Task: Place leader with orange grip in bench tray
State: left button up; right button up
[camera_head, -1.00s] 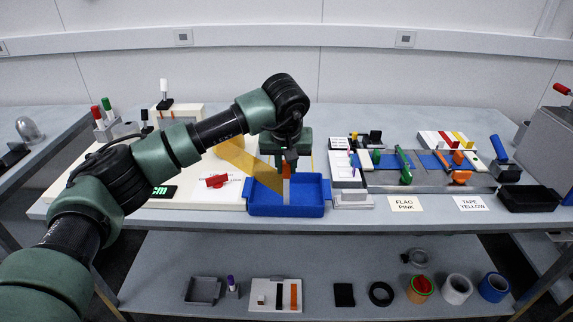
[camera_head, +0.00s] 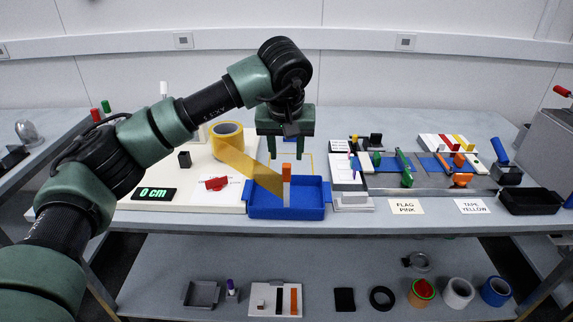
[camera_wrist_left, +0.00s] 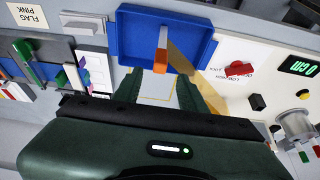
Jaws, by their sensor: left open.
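The leader, a white strip (camera_head: 287,190) with an orange grip (camera_head: 286,169) at its upper end, stands in the blue tray (camera_head: 308,211). An amber tape (camera_head: 247,165) slants down from its roll (camera_head: 227,142) to the leader. My left gripper (camera_head: 286,157) is open and empty just above the orange grip, fingers pointing down. In the left wrist view, the orange grip (camera_wrist_left: 158,68) and white strip (camera_wrist_left: 162,38) lie over the tray (camera_wrist_left: 133,40), beyond and between the open fingertips (camera_wrist_left: 161,84). Whether the strip's lower end touches the tray floor is unclear. My right gripper is not in view.
Left of the tray, a white board holds a red piece (camera_head: 216,183), a black block (camera_head: 184,160) and a "0 cm" display (camera_head: 154,194). To the right stand a grey-white block (camera_head: 352,198), a fixture with colored handles and a black tray (camera_head: 530,201).

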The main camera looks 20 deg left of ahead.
pick_arm(q)
jog(key=shift+v, duration=2.35)
